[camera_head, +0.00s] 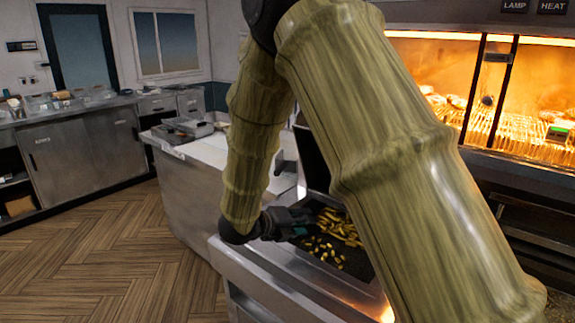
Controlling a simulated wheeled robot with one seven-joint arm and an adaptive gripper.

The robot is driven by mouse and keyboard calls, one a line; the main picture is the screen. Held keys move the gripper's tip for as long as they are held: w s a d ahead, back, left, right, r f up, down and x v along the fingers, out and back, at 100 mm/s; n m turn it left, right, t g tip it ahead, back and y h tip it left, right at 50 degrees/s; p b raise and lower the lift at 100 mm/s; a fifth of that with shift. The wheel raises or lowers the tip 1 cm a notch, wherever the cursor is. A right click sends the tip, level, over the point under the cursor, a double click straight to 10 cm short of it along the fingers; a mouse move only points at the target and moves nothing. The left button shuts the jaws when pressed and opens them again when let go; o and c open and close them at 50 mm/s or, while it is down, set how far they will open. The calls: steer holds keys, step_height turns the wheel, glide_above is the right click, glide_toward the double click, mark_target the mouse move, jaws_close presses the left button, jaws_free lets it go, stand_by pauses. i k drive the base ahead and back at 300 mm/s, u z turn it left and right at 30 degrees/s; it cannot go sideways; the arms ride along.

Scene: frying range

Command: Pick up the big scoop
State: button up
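My gripper (303,222) is low over the left edge of a dark fry bin (350,262), seen small and partly from the side. I cannot tell whether its fingers are open or shut, or whether they touch anything. Yellow fries (337,227) lie in the bin just right of the gripper, some in a heap and some scattered. I cannot make out the big scoop; my arm in its yellow-green sleeve covers much of the middle and right of the view.
The bin sits in a metal counter (250,268). A lit heated cabinet (535,85) with food on racks stands at the right. A white-topped counter (205,152) with grey equipment is behind, and a cluttered side counter (80,150) at left. The wooden floor (110,260) is clear.

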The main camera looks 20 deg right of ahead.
mark_target(285, 166)
steer(key=i, duration=1.35)
